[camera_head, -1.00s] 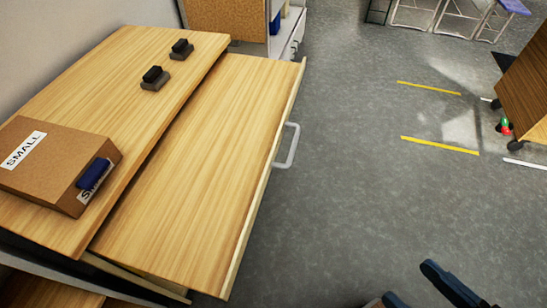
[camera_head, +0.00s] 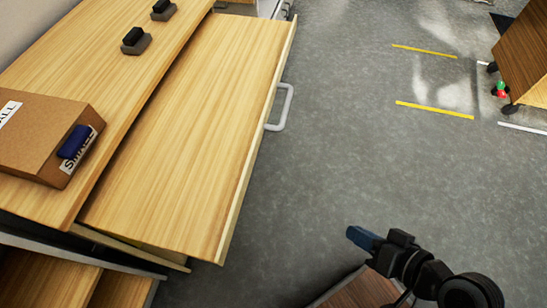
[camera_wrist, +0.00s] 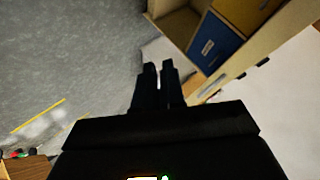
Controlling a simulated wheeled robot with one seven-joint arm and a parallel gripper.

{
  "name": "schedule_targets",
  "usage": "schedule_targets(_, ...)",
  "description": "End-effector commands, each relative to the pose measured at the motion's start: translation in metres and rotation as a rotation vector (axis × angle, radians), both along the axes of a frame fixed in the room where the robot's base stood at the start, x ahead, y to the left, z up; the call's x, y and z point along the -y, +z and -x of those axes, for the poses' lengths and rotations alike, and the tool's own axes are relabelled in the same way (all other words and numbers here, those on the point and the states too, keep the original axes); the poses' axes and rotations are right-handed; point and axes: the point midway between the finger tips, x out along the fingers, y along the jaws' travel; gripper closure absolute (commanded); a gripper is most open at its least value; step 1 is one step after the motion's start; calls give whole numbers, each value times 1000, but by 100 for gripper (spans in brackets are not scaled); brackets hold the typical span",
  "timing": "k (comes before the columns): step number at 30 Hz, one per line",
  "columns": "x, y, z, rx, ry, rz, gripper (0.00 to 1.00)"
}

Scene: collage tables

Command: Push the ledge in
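The ledge (camera_head: 187,120) is a light wooden sliding panel with a raised front lip and a pale grey handle (camera_head: 282,108). It sticks out to the right from under the wooden table top (camera_head: 85,110). My gripper (camera_head: 360,237), with a blue fingertip, is over the floor at the lower right of the head view, apart from the ledge and handle. In the wrist view my gripper's dark fingers (camera_wrist: 159,66) are close together with a narrow gap at the tips, and nothing shows between them.
A brown box (camera_head: 45,140) with a blue-handled item (camera_head: 74,142) and small dark blocks (camera_head: 136,41) stand on the table top. Open grey floor (camera_head: 350,160) lies right of the ledge. A wooden cart (camera_head: 522,70) stands at the far right. A blue panel (camera_wrist: 214,46) shows in the wrist view.

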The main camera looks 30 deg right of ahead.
Motion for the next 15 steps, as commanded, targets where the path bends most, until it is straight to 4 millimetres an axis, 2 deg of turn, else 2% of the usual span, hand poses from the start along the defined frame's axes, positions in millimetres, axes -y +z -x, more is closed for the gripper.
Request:
schedule_targets(1,1,-17,-16,-13,-11,-95,96)
schedule_targets(3,-3,-28,-35,-24,-5,-240,100)
schedule_targets(6,-6,-33,-63,-11,27,-443,100)
schedule_targets(8,-5,-27,-80,14,60,-560,100)
schedule_targets(12,2,0,-113,108,169,-786,100)
schedule_targets(15,11,21,-125,176,246,-889,100)
